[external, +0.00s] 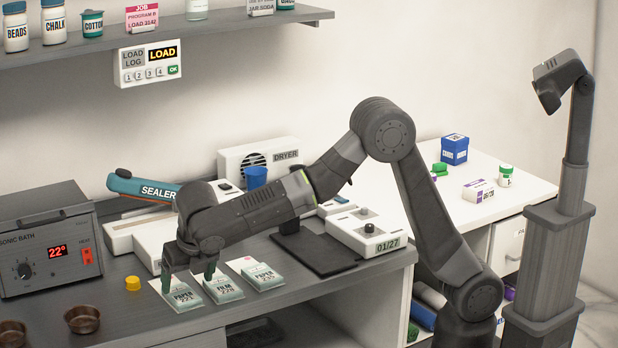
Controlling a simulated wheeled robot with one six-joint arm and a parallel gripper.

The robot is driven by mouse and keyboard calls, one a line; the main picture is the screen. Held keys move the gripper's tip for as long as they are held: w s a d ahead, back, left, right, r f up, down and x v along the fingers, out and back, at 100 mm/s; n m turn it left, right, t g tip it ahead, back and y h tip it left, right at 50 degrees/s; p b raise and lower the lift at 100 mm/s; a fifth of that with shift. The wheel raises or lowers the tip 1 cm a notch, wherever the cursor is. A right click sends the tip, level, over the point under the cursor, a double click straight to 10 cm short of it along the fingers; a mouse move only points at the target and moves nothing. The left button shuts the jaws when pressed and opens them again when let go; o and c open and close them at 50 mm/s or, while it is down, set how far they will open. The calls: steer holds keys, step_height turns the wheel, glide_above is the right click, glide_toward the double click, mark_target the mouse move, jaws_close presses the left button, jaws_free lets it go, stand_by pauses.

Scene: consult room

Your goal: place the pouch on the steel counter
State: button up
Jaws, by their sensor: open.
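Three pale green pouches lie in a row near the front edge of the grey steel counter (90,288): a left pouch marked PAPER (183,297), a middle one marked FILM (224,291) and a right one marked PAPER (264,278). Which one the task means cannot be told. White sheets or backings show at the left and right pouches. Whether the fingertips touch a pouch cannot be told. The fingers partly cover both pouches.
A yellow cap (132,283) and small brown bowls (82,319) are to the left, by the sonic bath (45,240). The sealer (145,190), blue cup (256,177) and dryer (262,158) stand behind my arm. A dark mat (318,256) lies to the right.

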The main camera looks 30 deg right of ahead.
steer(key=v, duration=0.6)
steer(key=shift+r, duration=0.4)
